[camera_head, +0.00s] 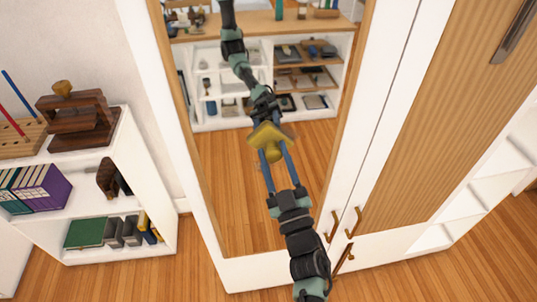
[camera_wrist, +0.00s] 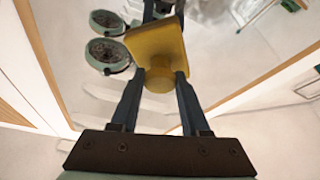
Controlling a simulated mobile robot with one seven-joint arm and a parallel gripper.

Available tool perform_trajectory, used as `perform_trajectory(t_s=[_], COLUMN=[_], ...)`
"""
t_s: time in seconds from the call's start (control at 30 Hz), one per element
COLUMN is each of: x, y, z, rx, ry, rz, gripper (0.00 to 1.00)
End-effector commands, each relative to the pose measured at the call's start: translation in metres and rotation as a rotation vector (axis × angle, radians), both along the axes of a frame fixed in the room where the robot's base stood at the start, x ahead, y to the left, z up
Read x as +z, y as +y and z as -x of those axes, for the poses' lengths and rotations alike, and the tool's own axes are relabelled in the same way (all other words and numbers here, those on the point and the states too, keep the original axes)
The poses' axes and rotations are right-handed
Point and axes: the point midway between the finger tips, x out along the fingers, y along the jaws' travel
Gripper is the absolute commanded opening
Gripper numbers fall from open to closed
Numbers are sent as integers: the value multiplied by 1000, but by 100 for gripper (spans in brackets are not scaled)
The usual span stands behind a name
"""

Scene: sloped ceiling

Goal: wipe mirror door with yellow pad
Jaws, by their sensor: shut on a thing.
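The mirror door (camera_head: 228,190) is a tall wood-framed mirror in a white cabinet front, in the middle of the head view. It reflects my arm, shelves and the wooden floor. My gripper (camera_head: 273,151) is shut on the yellow pad (camera_head: 265,141) and holds it up at the mirror's middle. In the wrist view, my gripper (camera_wrist: 161,78) clasps the pad's round knob, with the square plate of the pad (camera_wrist: 150,48) facing away from me. The pad and its reflection nearly meet; I cannot tell whether the pad touches the glass.
A white shelf unit (camera_head: 145,190) with books and a wooden press (camera_head: 80,122) on top stands at the left. A wood-panelled door (camera_head: 430,120) is at the right, with bronze handles (camera_head: 333,226) beside the mirror door. Bare wooden floor lies below.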

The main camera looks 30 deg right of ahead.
Motion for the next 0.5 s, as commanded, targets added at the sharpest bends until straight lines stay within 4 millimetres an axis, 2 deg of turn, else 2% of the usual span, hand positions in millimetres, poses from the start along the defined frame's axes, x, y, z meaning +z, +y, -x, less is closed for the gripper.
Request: perform_trajectory(t_s=[0.3, 0.5], x=[1, 0], y=[-28, -35], z=[6, 7], rx=[-3, -2], ry=[-1, 1], rz=[0, -1], gripper=[1, 1])
